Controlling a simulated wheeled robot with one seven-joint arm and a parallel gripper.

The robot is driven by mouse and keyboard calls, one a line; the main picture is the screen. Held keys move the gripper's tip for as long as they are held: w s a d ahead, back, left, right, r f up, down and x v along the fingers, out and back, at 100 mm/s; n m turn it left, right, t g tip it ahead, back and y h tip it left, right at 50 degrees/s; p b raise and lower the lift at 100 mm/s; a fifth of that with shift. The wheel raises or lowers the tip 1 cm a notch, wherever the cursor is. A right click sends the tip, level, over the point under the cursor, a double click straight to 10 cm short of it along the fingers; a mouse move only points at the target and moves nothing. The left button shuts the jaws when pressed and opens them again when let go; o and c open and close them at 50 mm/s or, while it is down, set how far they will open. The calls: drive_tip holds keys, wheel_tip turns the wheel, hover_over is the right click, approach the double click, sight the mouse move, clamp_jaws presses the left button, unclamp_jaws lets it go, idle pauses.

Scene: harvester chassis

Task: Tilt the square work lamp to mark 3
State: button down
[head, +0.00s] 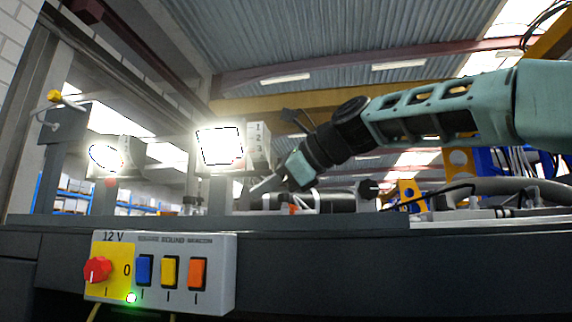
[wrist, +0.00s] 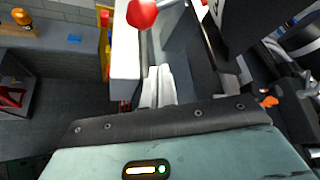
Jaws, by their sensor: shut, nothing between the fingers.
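The square work lamp (head: 220,146) is lit and stands on a post behind the dark ledge in the head view. A pale plate with the marks 1, 2 and 3 (head: 259,141) is on its right side. I cannot tell which mark the lamp is set to. My gripper (head: 256,189) is low and to the right of the lamp. In the wrist view my gripper (wrist: 157,78) has its two pale fingers together and empty. A red ball knob (wrist: 142,13) shows just beyond the fingertips, beside a white panel (wrist: 126,45); I see no clear contact.
A round lamp (head: 103,157), also lit, stands to the left. A 12 V switch box (head: 210,275) with a red rotary knob (head: 97,269) and blue, yellow and orange switches is on the front panel. Dark machine parts crowd the wrist view's right side.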

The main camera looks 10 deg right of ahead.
drive_tip(key=a+r+p, duration=0.1)
drive_tip(key=s+a+r+p, duration=0.1)
drive_tip(key=r, duration=0.1)
drive_tip(key=shift+s, duration=0.2)
drive_tip(key=p, duration=0.1)
drive_tip(key=r+p, duration=0.1)
drive_tip(key=shift+s+a+r+p, duration=0.1)
drive_tip(key=shift+s+a+p, duration=0.2)
drive_tip(key=shift+s+p, duration=0.1)
idle(0.3)
